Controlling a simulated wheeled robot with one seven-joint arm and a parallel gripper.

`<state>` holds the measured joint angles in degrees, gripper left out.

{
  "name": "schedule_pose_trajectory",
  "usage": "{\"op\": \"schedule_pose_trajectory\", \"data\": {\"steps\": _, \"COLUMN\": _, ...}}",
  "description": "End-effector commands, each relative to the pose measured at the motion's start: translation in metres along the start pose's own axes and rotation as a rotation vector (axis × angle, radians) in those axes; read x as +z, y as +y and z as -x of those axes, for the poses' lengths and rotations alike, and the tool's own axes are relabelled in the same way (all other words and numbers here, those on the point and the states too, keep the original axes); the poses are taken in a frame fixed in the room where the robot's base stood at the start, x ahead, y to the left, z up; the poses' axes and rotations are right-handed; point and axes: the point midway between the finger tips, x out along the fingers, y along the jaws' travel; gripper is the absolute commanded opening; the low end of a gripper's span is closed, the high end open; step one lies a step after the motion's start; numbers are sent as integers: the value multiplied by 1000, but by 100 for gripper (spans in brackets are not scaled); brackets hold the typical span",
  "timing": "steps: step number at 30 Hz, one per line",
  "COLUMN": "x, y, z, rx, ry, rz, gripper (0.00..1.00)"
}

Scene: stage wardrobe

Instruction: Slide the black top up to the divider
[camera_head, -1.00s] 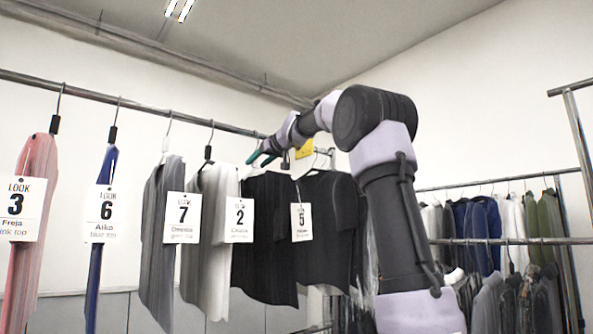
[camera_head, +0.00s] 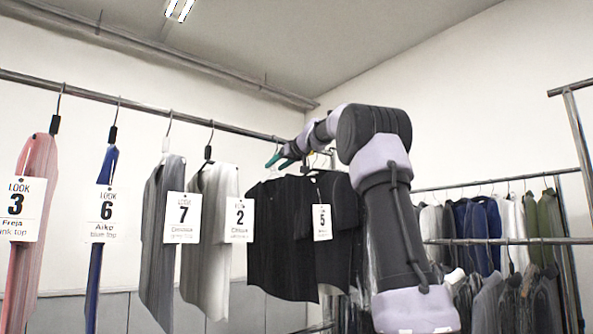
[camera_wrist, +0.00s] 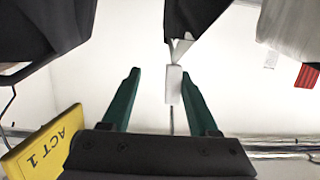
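The black top (camera_head: 280,245) hangs from the rail, with a white tag reading 5 (camera_head: 322,222) at its right side. My gripper (camera_head: 280,157) is up at the rail above it. In the wrist view, my two teal fingers (camera_wrist: 160,88) are apart, with a pale hanger block (camera_wrist: 173,84) and thin hook between them. Neither finger visibly touches the block. A dark garment (camera_wrist: 190,18) hangs from that hanger. The yellow divider marked ACT 1 (camera_wrist: 42,143) is beside my left finger in the wrist view; in the head view it is mostly hidden behind my gripper.
On the same rail (camera_head: 140,105), left of the black top, hang a white top (camera_head: 215,275), a grey top (camera_head: 160,250), a blue top (camera_head: 97,270) and a pink top (camera_head: 32,240). Another dark garment (camera_head: 340,215) hangs close at right. A second, fuller rack (camera_head: 500,241) stands behind right.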

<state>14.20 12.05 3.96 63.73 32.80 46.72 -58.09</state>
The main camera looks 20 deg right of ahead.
Motion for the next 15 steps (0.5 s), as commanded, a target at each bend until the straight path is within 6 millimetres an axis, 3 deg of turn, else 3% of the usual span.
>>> {"op": "schedule_pose_trajectory", "data": {"steps": 15, "x": 0, "y": 43, "z": 0, "rx": 1, "ry": 0, "rz": -1, "gripper": 60}}
